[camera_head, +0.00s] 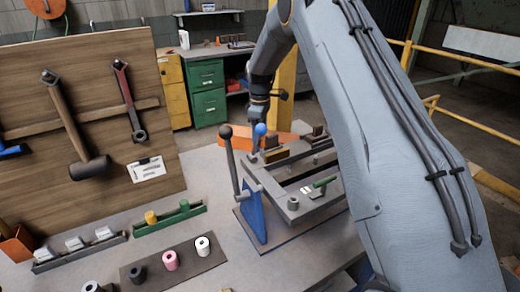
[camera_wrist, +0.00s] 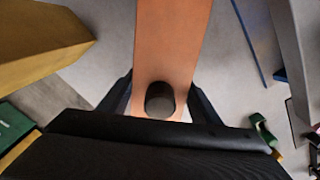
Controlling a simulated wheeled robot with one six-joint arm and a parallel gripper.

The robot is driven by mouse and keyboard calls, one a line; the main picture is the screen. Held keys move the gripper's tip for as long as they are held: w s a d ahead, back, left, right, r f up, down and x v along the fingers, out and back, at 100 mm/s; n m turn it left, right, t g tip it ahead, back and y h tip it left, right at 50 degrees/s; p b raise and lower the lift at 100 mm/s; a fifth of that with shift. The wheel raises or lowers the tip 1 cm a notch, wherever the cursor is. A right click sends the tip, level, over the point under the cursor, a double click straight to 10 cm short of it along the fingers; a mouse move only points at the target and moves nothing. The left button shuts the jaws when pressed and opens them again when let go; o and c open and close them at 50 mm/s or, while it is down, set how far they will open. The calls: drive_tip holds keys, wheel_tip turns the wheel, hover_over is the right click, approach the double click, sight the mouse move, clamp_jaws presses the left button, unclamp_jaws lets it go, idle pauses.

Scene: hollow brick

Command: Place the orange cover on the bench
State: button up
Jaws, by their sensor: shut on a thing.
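The orange cover (camera_wrist: 176,40) fills the upper middle of the wrist view. A dark round part (camera_wrist: 160,99) shows near its close end; I cannot tell whether it is a knob or a hole. My gripper (camera_wrist: 160,100) is shut on the cover, with a black finger at each side of it. In the head view the orange cover (camera_head: 285,138) shows behind the lever frame, below my wrist. My fingers are hard to make out there. The bench (camera_head: 215,170) is the grey top in front of the wooden panel. I cannot tell whether the cover touches it.
A lever frame (camera_head: 253,215) with upright handles stands on the bench. Racks of small cylinders (camera_head: 172,262) lie in front. A tool panel (camera_head: 80,110) with hammer and wrench stands at left. A green drawer cabinet (camera_head: 208,92) and yellow railing (camera_head: 450,50) are behind.

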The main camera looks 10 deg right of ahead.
drive_tip(key=shift+f+p, duration=0.9)
drive_tip(key=shift+f, duration=2.35)
drive_tip(key=shift+f, duration=0.1)
drive_tip(key=o, duration=1.1)
drive_tip(key=shift+o, duration=0.2)
wheel_tip(320, 180, up, 11)
drive_tip(key=b, duration=0.4)
drive_tip(key=shift+b, duration=0.3)
drive_tip(key=shift+r, duration=0.6)
drive_tip(key=shift+r, duration=0.1)
